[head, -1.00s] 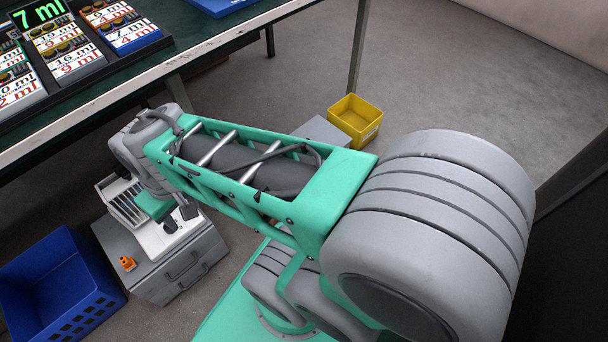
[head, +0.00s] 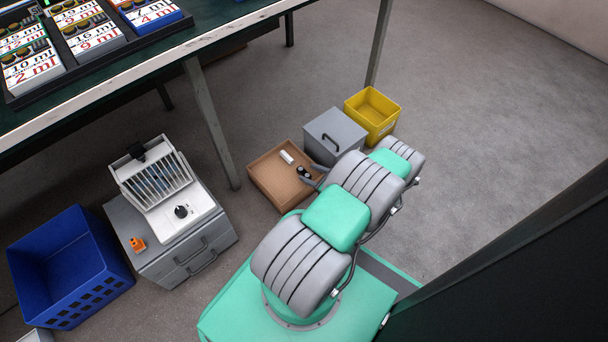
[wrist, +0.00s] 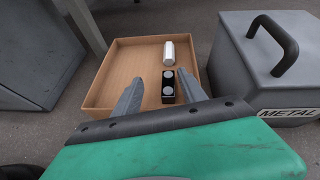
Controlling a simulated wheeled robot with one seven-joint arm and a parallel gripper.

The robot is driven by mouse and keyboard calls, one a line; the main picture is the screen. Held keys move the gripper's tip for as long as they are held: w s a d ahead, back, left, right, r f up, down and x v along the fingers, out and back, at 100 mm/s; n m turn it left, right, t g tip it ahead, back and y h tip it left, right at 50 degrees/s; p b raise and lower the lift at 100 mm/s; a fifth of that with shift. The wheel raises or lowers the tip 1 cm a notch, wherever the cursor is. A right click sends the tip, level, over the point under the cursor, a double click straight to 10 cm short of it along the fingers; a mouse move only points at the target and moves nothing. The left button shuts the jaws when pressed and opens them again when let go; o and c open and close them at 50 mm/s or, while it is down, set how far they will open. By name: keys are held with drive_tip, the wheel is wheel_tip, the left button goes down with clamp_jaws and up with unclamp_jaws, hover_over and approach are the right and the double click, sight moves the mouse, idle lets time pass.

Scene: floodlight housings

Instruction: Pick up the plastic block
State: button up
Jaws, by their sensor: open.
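A small black block with two round grey discs on top (wrist: 168,88) lies in the open brown box; I take it for the plastic block. In the head view it is small and partly lost beside my gripper (head: 310,174). In the wrist view my gripper (wrist: 159,78) is open, with its two grey fingers apart and pointing into the box. The black block shows between them, nearer the right finger, and nothing is held. Whether the fingers are level with the block I cannot tell. A white rounded piece (wrist: 169,53) lies just beyond it, also visible in the head view (head: 286,157).
The brown box (head: 270,185) stands on the floor. A grey metal box with a handle (head: 335,130) is close on its right, then a yellow bin (head: 373,112). A table leg (head: 212,125) rises close by at left.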

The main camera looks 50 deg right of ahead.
sight(304, 172)
drive_tip(key=w+f+b, duration=0.1)
drive_tip(key=w+d+f+m+b, duration=0.1)
drive_tip(key=f, duration=0.1)
drive_tip(key=w+f+m+h+b, duration=0.1)
drive_tip(key=w+f, duration=0.1)
drive_tip(key=shift+d+f+b, duration=0.2)
drive_tip(key=shift+d+b, duration=0.1)
drive_tip(key=shift+b, duration=0.05)
drive_tip(key=shift+w+d+m, duration=0.1)
drive_tip(key=shift+w+m, duration=0.15)
drive_tip(key=shift+m, duration=0.05)
drive_tip(key=shift+c, duration=0.3)
clamp_jaws()
